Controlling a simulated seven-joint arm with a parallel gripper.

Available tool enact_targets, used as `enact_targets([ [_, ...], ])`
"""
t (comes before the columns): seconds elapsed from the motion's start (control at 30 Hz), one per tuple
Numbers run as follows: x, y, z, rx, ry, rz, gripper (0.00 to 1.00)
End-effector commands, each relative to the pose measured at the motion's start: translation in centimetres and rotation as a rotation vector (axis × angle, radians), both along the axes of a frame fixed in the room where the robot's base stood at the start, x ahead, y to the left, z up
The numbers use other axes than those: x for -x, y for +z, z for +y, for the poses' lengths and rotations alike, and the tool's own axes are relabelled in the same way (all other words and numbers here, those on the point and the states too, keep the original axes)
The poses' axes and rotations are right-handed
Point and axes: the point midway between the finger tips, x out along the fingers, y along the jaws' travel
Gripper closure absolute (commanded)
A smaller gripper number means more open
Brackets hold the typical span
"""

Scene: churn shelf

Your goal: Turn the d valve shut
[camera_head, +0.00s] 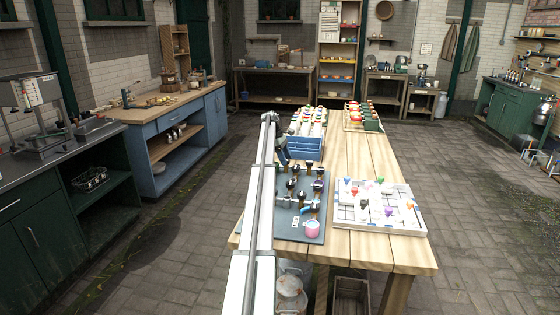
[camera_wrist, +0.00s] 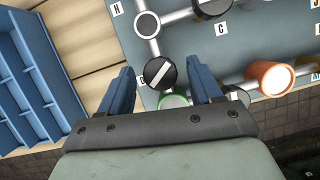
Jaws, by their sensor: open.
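In the wrist view a black round valve knob (camera_wrist: 160,73) with a white diagonal stripe sits on the blue-grey valve board (camera_wrist: 185,48). It lies between the two blue fingers of my gripper (camera_wrist: 161,70), which are apart with a gap on each side. A small label by the left finger is partly hidden; I cannot read its letter surely. A green-rimmed round part (camera_wrist: 173,101) shows just below the knob, partly covered by my gripper. In the head view the board (camera_head: 285,222) lies on the wooden table, and my arm hides its left part.
Other black knobs (camera_wrist: 212,7), a white-faced round fitting (camera_wrist: 147,24) and an orange-brown cup (camera_wrist: 270,77) stand close by on the board. A blue crate (camera_head: 305,149) is behind the board. A white board with coloured pieces (camera_head: 378,218) lies to the right.

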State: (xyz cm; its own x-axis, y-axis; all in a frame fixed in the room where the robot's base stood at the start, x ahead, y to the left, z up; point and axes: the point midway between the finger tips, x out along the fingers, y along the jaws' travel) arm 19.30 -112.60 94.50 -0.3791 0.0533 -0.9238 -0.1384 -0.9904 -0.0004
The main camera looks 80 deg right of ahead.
Motion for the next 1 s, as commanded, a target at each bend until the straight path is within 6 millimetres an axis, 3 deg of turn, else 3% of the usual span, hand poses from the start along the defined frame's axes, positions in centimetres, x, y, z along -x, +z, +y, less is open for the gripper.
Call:
enact_targets([
  [0.27,-0.03,0.0,0.26,0.001,0.108,0.0,0.36],
  [1.0,0.18,0.03,0.65,0.001,0.776,0.0,0.36],
])
